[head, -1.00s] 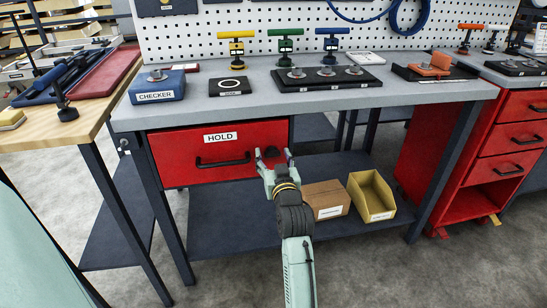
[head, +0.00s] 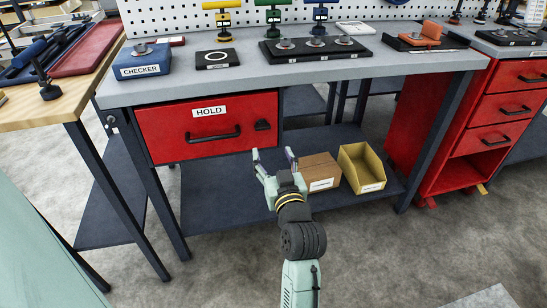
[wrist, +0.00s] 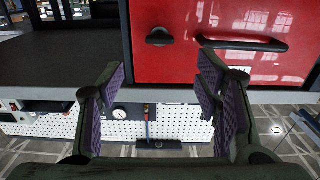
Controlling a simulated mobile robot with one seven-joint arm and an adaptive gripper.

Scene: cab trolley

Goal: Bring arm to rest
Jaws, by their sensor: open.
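My gripper (head: 273,157) is open and empty. It is in front of the bench, below and a little right of the red HOLD drawer (head: 165,140), apart from it. My arm reaches up from the bottom of the head view. The drawer looks shut; its black handle (head: 212,133) and a small black knob or latch (head: 262,125) are uncovered. In the wrist view the two fingers stand wide apart (wrist: 155,72) with nothing between them. The drawer (wrist: 215,45) appears upside down there, beyond the fingers.
A cardboard box (head: 320,172) and a yellow bin (head: 361,168) stand on the lower shelf just right of my gripper. The bench top (head: 240,92) holds the blue CHECKER block (head: 143,62) and a black tray. A red drawer cabinet (head: 495,105) stands at right.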

